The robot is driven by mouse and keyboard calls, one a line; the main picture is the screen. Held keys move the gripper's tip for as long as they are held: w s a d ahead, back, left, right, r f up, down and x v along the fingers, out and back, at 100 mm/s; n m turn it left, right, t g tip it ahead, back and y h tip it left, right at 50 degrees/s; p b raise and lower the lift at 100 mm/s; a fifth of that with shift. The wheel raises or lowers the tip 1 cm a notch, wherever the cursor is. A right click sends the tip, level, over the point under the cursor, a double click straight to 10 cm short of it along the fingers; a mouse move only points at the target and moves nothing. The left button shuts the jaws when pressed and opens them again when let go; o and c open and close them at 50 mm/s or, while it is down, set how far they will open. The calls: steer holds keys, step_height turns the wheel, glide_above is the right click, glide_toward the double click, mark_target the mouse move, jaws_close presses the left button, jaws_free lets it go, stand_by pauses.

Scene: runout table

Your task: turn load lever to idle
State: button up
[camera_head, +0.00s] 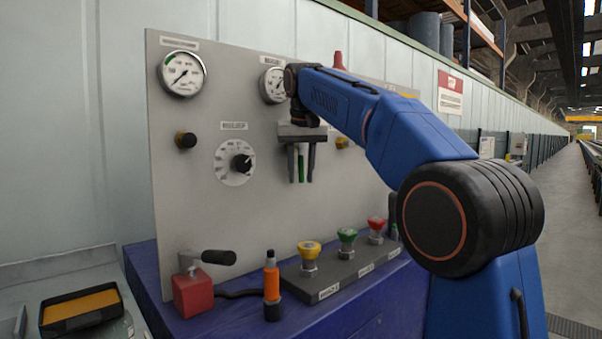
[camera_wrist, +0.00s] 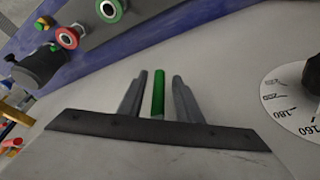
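A narrow green bar (camera_head: 301,167), which looks like a lever handle, shows at the grey panel (camera_head: 210,240). I cannot read a label that marks it as the load lever. My gripper (camera_head: 300,178) is in front of the panel, with its fingers on either side of the green bar. In the wrist view the green bar (camera_wrist: 159,95) stands between the fingertips of my gripper (camera_wrist: 159,78), with a gap on each side. The gripper is open. The bar's lower end in the wrist view and any position marks are hidden by the gripper.
A dial knob (camera_head: 238,164) is left of my gripper, and a gauge (camera_head: 183,73) is above it. Below are yellow (camera_head: 309,250), green (camera_head: 347,238) and red (camera_head: 376,226) buttons, an orange-black cylinder (camera_head: 271,280), and a red block (camera_head: 192,293) with a black handle.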

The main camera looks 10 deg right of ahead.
steer(key=v, duration=1.2)
steer(key=shift+s, duration=0.15)
stand_by(0.5)
steer(key=s+d+f, duration=0.4)
steer(key=s+f, duration=0.3)
steer(key=s, duration=0.1)
steer(key=s+d+f, duration=0.3)
steer(key=s+f, duration=0.5)
steer(key=s+d+f, duration=0.1)
steer(key=s+f, duration=0.6)
steer(key=f, duration=0.4)
steer(key=s+d+f, duration=0.1)
steer(key=s+f, duration=0.7)
steer(key=f, duration=0.3)
steer(key=s+d+f+t, duration=0.1)
steer(key=s+d+f, duration=0.1)
steer(key=s+f, duration=0.6)
step_height(320, 180, down, 4)
steer(key=shift+s+r+n, duration=0.15)
steer(key=shift+s+n, duration=0.05)
steer(key=shift+n, duration=0.2)
